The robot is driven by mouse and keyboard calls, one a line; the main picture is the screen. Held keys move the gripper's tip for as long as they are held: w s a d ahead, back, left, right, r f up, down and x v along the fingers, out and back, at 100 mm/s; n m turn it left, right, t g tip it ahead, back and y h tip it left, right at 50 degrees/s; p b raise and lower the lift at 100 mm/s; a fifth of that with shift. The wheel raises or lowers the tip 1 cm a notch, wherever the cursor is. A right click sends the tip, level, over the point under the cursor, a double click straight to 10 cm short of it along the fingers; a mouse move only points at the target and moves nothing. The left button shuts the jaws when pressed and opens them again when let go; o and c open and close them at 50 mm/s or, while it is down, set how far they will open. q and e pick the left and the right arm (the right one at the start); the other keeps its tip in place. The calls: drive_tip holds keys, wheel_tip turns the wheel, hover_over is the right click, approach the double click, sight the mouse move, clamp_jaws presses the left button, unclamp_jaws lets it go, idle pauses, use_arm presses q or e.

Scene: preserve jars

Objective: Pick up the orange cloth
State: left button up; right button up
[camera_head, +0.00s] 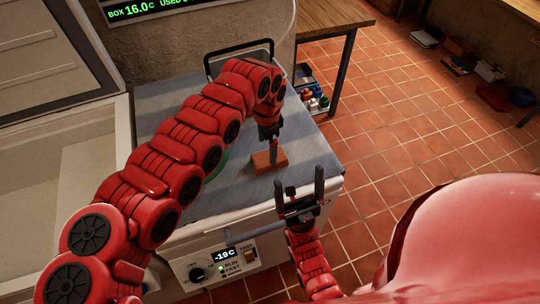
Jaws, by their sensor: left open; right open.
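The orange cloth (263,163) looks like a small folded block and lies on the grey-blue top of the freezer chest, near its right side. My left gripper (273,148) points down right over the cloth, with its fingertips at or just above it. Its jaws are open, but they are seen nearly edge-on, and I cannot tell whether they touch the cloth.
A green round thing (222,161) is partly hidden behind my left arm. An open white bin stands left. A wooden table (330,15) stands behind; tiled floor lies right.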

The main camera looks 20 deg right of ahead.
use_arm(q)
drive_tip(key=shift+s+f, duration=0.15)
drive_tip(key=shift+f, duration=0.25)
drive_tip(key=f, duration=0.1)
drive_tip(key=f+p, duration=0.1)
drive_tip(key=f, duration=0.1)
drive_tip(key=f+p, duration=0.1)
drive_tip(key=shift+d+f, duration=0.3)
drive_tip(key=shift+d, duration=0.1)
drive_tip(key=shift+a+f, duration=0.1)
drive_tip(key=shift+f, duration=0.15)
drive_tip(key=shift+c, duration=0.3)
drive_tip(key=c, duration=1.1)
drive_tip(key=shift+r, duration=0.1)
